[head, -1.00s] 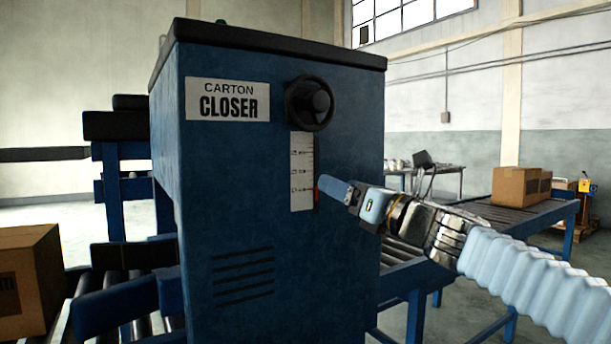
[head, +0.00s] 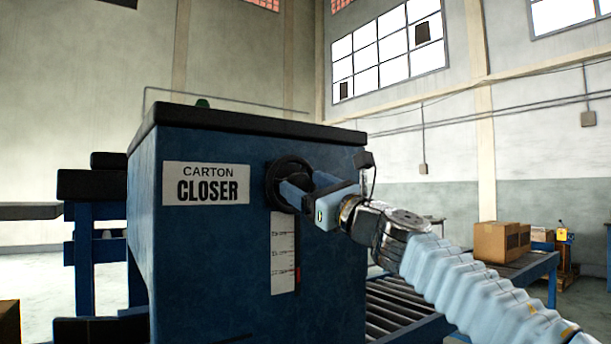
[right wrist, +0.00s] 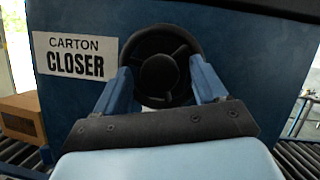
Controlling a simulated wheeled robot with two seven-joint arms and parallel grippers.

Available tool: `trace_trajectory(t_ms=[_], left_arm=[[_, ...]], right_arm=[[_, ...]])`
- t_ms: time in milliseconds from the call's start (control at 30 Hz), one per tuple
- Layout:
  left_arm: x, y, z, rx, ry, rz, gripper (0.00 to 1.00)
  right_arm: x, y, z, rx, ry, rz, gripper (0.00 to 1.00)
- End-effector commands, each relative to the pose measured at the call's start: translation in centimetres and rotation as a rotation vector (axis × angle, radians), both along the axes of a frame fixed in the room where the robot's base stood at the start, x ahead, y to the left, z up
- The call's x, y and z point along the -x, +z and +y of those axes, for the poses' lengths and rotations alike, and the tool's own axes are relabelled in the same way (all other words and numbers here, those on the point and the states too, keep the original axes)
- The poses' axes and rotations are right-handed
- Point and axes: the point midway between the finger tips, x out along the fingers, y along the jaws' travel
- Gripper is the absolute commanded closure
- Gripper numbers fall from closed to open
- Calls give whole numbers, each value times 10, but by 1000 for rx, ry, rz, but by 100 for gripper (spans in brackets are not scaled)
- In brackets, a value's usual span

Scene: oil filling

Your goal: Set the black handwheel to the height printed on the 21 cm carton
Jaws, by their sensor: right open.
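The black handwheel (head: 274,187) is on the front of the blue carton closer (head: 200,260), right of its label. My right gripper (head: 296,190) is at the handwheel, its open fingers reaching over the wheel. In the right wrist view the handwheel (right wrist: 160,42) lies between the two blue fingers (right wrist: 160,80), one on each side; whether they touch it I cannot tell. A white scale (head: 283,250) with a red pointer (head: 298,275) near its lower end is below the wheel. A carton (right wrist: 22,118) is at the left; no height print is readable. My left gripper is not in view.
My right arm crosses above the conveyor. Part of another carton (head: 9,325) shows at the lower left.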

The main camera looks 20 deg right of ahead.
Motion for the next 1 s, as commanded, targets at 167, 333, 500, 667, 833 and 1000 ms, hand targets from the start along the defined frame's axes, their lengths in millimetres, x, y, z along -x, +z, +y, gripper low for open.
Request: trace_trajectory(t_ms=[167, 333, 500, 667, 833, 1000], left_arm=[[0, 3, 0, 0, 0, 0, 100], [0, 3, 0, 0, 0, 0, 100], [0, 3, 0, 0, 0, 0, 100], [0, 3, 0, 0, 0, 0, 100], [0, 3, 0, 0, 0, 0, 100], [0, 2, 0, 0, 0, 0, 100]], right_arm=[[-6, 3, 3, -1, 0, 0, 29], [-6, 2, 3, -1, 0, 0, 29], [-6, 2, 3, -1, 0, 0, 50], [-6, 2, 3, -1, 0, 0, 74], [-6, 2, 3, -3, 0, 1, 85], [-6, 1, 4, -28, 1, 10, 85]])
